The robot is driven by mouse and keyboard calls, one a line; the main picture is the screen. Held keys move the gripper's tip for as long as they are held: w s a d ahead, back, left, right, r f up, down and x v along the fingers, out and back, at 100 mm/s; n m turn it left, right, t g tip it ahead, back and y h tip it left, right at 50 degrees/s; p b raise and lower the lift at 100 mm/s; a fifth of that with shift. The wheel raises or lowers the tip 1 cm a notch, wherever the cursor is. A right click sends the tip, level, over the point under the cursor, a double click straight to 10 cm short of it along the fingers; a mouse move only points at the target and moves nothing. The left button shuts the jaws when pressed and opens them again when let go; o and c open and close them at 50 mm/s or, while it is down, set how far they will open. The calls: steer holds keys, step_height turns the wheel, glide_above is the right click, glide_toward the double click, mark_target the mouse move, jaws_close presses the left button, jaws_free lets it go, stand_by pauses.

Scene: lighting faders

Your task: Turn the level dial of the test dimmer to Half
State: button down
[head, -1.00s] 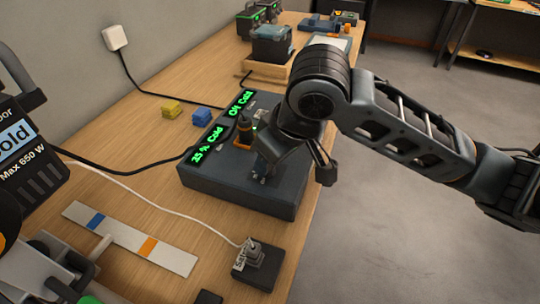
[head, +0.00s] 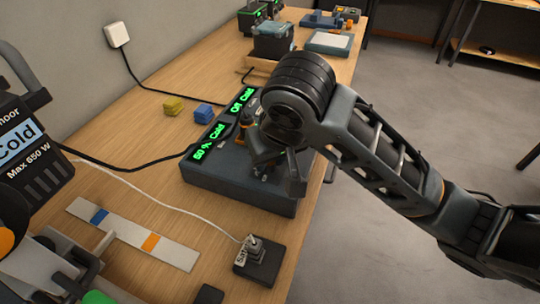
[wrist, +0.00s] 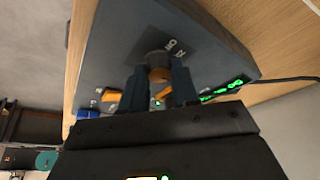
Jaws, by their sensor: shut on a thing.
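The test dimmer (head: 230,192) is a dark blue-grey box on the bench, with two green displays. The nearer display (head: 210,141) reads what looks like 50 % Cold; the farther one (head: 243,100) reads Off Cold. In the wrist view, my gripper (wrist: 157,84) is shut on a round dark dial (wrist: 158,62) with an orange part, beside a printed scale on the dimmer's top. In the head view, my gripper (head: 266,172) is over the dimmer's near right part and hides most of this dial. The dial's pointer is not clear.
A small dark box (head: 259,263) with a plug and white cable stands in front. A white strip (head: 135,233) with blue and orange marks lies left. Yellow (head: 174,106) and blue (head: 204,113) blocks sit behind. An orange-based knob (head: 246,122) stands close to my gripper.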

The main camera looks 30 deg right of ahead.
steer(key=c, duration=0.8)
jaws_free()
steer(key=shift+c, duration=0.2)
steer(key=p+v, duration=0.4)
steer(key=v, duration=0.3)
steer(key=shift+s+r, duration=0.2)
steer(key=shift+r, duration=0.15)
steer(key=shift+a, duration=0.15)
